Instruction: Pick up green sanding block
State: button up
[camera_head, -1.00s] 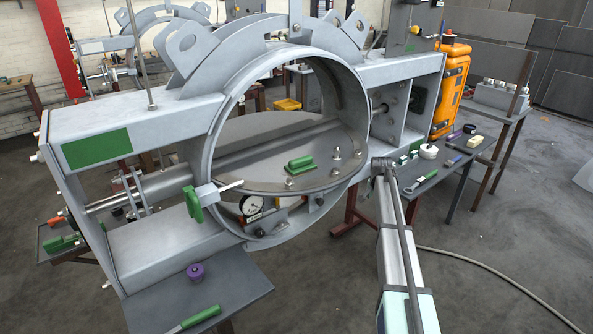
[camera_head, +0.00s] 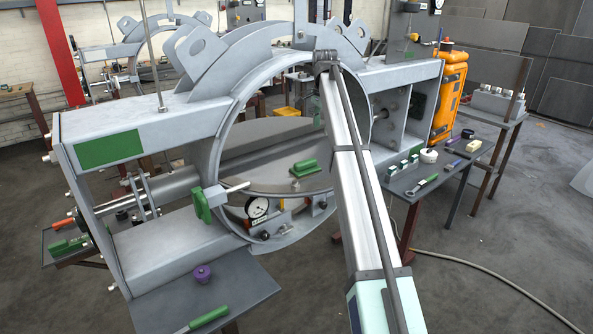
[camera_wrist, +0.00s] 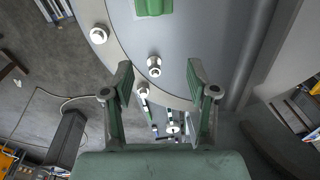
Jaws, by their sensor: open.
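The green sanding block (camera_head: 304,168) lies on the grey disc (camera_head: 262,180) inside the large metal ring, left of my arm. In the wrist view the block (camera_wrist: 153,6) is cut off by the top edge. My gripper (camera_wrist: 160,76) is open and empty, with its two green-grey fingers apart. The block lies beyond the fingertips, higher in the picture and slightly left of the middle between them. Bolts on the disc rim show near the fingers. In the head view my arm covers the right part of the disc, and I cannot make out the gripper there.
The ring's wall (camera_head: 225,120) surrounds the disc. A dial gauge (camera_head: 257,207) and a green-handled clamp (camera_head: 203,203) sit at its lower front. A side table (camera_head: 408,184) with tools stands right. A purple knob (camera_head: 203,273) and a green-handled tool (camera_head: 208,318) lie on the front shelf.

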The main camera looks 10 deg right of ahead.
notch_tip(320, 180, up, 4)
jog(key=g, duration=0.1)
send_over(306, 161)
jog(key=f, duration=1.1)
jog(key=shift+s+a+p, duration=0.15)
jog(key=shift+s+p, duration=0.05)
jog(key=shift+p, duration=0.15)
jog(key=shift+w+f+p, duration=0.2)
jog(key=shift+f+p, duration=0.45)
jog(key=shift+f, duration=0.8)
jog(key=shift+w+f+p, duration=0.15)
jog(key=shift+f+p, duration=0.45)
jog(key=shift+f, duration=0.85)
grip_shut()
